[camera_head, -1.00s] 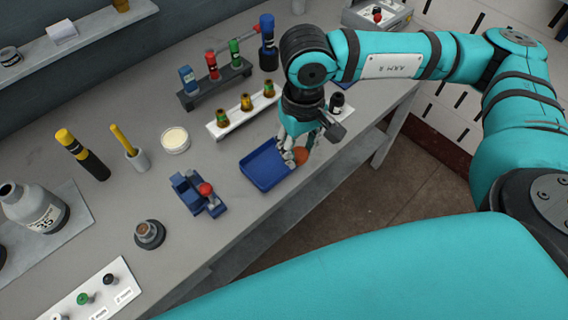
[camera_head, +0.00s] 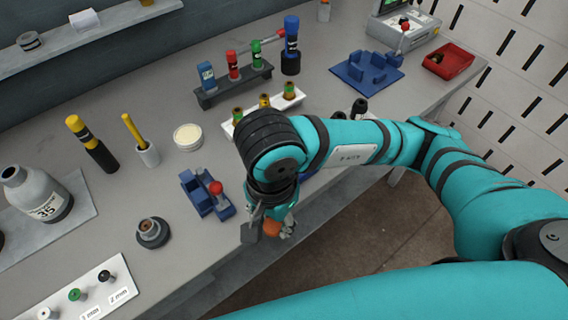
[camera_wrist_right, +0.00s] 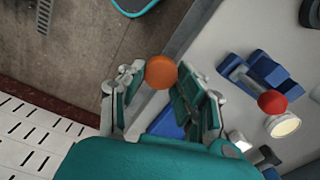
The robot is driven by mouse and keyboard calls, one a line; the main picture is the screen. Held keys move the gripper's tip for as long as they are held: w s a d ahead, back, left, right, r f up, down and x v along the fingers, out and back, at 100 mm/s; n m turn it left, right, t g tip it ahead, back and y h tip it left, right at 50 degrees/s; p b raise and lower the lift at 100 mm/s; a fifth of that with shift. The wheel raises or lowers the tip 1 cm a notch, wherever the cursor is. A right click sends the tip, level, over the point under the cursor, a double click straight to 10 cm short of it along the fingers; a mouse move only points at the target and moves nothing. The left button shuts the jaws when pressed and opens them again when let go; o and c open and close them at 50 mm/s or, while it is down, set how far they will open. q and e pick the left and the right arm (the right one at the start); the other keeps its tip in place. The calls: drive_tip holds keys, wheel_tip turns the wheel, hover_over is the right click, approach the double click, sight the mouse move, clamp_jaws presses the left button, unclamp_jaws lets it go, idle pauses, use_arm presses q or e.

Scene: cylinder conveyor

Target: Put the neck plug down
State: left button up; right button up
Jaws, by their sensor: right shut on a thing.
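My right gripper (camera_head: 276,226) is shut on an orange rounded piece (camera_head: 271,228), taken to be the neck plug. In the right wrist view the orange piece (camera_wrist_right: 161,72) sits at the fingertips of my right gripper (camera_wrist_right: 160,84). In the head view the gripper hangs at the table's front edge, right of and nearer than a blue fixture (camera_head: 196,196) with a red knob. A blue tray (camera_head: 308,174) is mostly hidden behind my right arm. My left gripper is not in view.
The grey table (camera_head: 170,262) holds a round grey holder (camera_head: 152,232) with a brown centre, a white dish (camera_head: 188,137) and a grey bottle (camera_head: 38,196). A dark rack (camera_head: 236,86) of vials stands behind. A red bin (camera_head: 448,60) and blue fixture (camera_head: 366,72) stand far right.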

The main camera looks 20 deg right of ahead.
drive_tip(key=w+d+p, duration=0.1)
drive_tip(key=w, duration=0.3)
drive_tip(key=w+d+f+p, duration=0.1)
drive_tip(key=w+d+p, duration=0.1)
drive_tip(key=w, duration=0.3)
drive_tip(key=w+d+p, duration=0.1)
drive_tip(key=w+d, duration=0.1)
drive_tip(key=w, duration=0.3)
drive_tip(key=shift+w+f, duration=0.1)
drive_tip(key=shift+f, duration=0.05)
drive_tip(key=shift+w+f, duration=0.1)
drive_tip(key=shift+w, duration=0.15)
wheel_tip(320, 180, down, 3)
drive_tip(key=shift+p, duration=1.1)
drive_tip(key=shift+f, duration=0.3)
drive_tip(key=shift+f, duration=0.15)
drive_tip(key=o, duration=0.5)
